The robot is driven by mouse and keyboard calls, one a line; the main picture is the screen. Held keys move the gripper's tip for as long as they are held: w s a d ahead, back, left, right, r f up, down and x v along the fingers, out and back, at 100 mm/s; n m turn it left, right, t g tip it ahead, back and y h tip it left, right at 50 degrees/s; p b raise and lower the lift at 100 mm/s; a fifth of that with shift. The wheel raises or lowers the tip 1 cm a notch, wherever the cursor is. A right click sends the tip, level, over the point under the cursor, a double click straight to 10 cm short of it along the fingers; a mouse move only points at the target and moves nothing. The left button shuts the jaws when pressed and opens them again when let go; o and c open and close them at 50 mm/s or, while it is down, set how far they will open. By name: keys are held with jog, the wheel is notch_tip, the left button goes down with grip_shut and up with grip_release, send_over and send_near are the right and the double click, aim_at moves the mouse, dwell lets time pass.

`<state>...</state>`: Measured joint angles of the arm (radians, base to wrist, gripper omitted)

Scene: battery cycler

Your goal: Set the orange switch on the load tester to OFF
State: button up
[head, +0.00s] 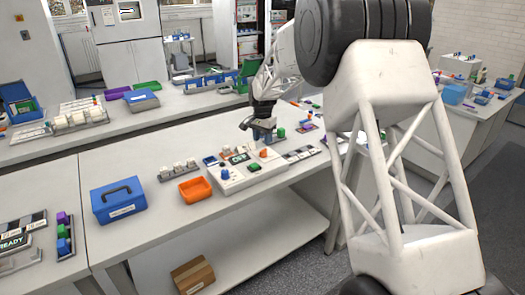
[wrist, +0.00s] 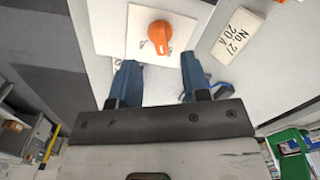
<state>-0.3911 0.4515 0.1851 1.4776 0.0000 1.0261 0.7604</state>
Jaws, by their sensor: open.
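The load tester (head: 234,185) is a low white box on the middle bench, with a small dark display with green characters (head: 238,157). The orange switch (head: 264,153) is on its top toward the right. In the wrist view the orange switch (wrist: 158,38) is a rounded knob with a pointed end, on a pale square plate (wrist: 112,30). Small dark marks flank the knob, too small to read. My gripper (head: 258,131) is above the tester's far right side. In the wrist view my gripper (wrist: 158,62) has its blue fingers apart, with nothing between them and the knob just beyond the tips.
The tester also carries a blue knob (head: 224,173) and a green part (head: 254,167). An orange bin (head: 195,190) and a blue box with a handle (head: 118,201) stand to its left. A label reading "No. 27 20 A" (wrist: 237,35) lies right of the knob.

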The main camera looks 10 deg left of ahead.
aim_at(263, 150)
jog(key=shift+f, duration=2.9)
jog(key=shift+c, duration=0.3)
grip_shut()
